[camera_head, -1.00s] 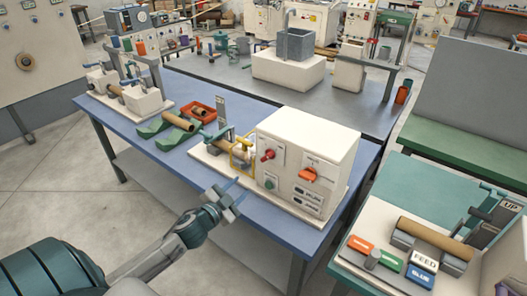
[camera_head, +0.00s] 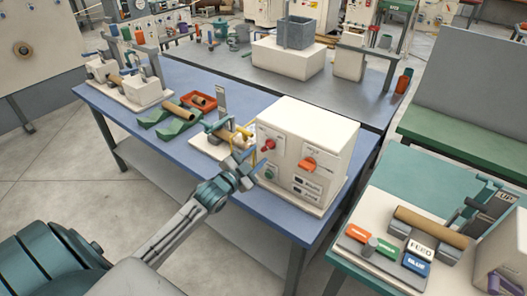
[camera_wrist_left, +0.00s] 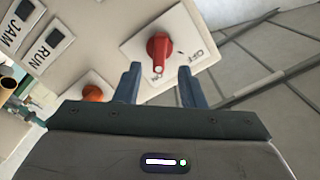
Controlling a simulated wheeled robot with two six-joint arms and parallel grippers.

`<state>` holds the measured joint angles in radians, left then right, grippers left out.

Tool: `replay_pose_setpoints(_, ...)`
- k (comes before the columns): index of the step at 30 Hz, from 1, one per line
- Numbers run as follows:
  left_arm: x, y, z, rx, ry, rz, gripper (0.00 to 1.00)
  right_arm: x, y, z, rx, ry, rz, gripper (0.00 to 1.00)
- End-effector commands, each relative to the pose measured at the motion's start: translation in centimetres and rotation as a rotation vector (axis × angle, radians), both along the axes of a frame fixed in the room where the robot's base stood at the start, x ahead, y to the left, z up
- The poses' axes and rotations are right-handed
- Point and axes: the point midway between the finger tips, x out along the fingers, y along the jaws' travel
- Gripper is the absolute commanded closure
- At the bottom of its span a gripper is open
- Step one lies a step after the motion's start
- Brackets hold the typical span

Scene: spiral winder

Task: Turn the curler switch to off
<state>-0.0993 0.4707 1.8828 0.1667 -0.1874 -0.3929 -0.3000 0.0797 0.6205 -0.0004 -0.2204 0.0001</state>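The white control box (camera_head: 305,150) stands at the near right end of the blue table. A red rotary knob (camera_head: 268,145) sits at the upper left of its front. In the left wrist view the red knob (camera_wrist_left: 158,48) is on a white plate marked OFF and ON. Its pale-tipped end points toward the ON mark. My left gripper (camera_head: 247,164) is just in front of the box's left side. In the wrist view its two blue fingers (camera_wrist_left: 160,88) are apart and empty, with the knob beyond the gap between them. My right gripper is not in view.
An orange knob (camera_head: 308,164), a green button (camera_head: 270,173) and the JAM and RUN labels (camera_wrist_left: 38,35) share the panel. A yellow guard (camera_head: 246,137) and rollers stand close left of the box. Another bench with FEED and BLUE blocks (camera_head: 417,256) is at right.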

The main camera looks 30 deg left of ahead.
Motion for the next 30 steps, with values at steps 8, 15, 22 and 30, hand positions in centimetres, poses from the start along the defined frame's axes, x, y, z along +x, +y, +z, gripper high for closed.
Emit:
replay_pose_setpoints(8,3.2,-0.3,0.0,-0.002,-0.001,0.0,0.64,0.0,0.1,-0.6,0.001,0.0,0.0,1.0)
replay_pose_setpoints(15,4.1,-0.4,0.0,0.0,0.001,-0.002,0.64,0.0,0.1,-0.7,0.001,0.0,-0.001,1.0)
replay_pose_setpoints(22,4.1,-0.4,0.0,0.001,0.0,-0.002,0.68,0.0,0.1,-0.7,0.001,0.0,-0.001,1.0)
replay_pose_setpoints(30,4.1,-0.4,0.0,0.001,0.0,-0.001,1.0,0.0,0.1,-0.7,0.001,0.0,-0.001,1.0)
